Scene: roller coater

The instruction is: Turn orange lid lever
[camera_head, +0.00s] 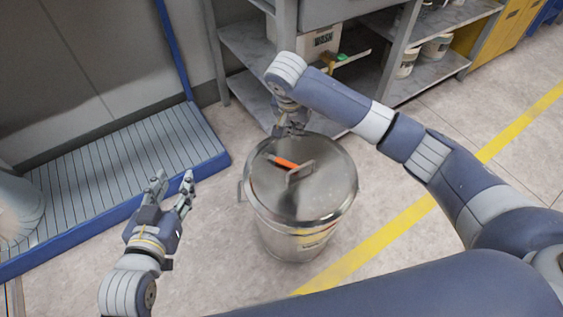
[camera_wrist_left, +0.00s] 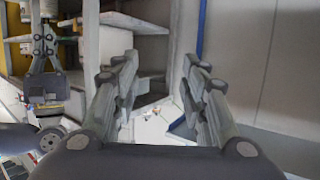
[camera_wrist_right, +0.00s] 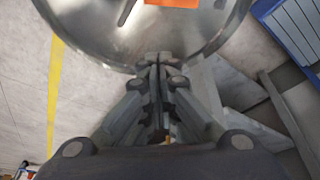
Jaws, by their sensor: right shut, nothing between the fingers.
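A round metal drum with a shiny lid (camera_head: 330,185) stands on the floor in the middle of the head view. The orange lid lever (camera_head: 286,162) lies on the lid beside a metal handle (camera_head: 301,173); the lever also shows at the top of the right wrist view (camera_wrist_right: 171,3), cut off by the edge. My right gripper (camera_head: 291,130) is shut and empty above the far rim of the lid, apart from the lever. It points toward the lid in the right wrist view (camera_wrist_right: 158,62). My left gripper (camera_head: 173,180) is open and empty, left of the drum.
A blue-edged slatted platform (camera_head: 110,160) lies on the left. Grey shelves (camera_head: 250,45) with a box marked WASH (camera_head: 318,42) and white buckets (camera_head: 437,46) stand behind the drum. A yellow floor line (camera_head: 375,236) runs to the right.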

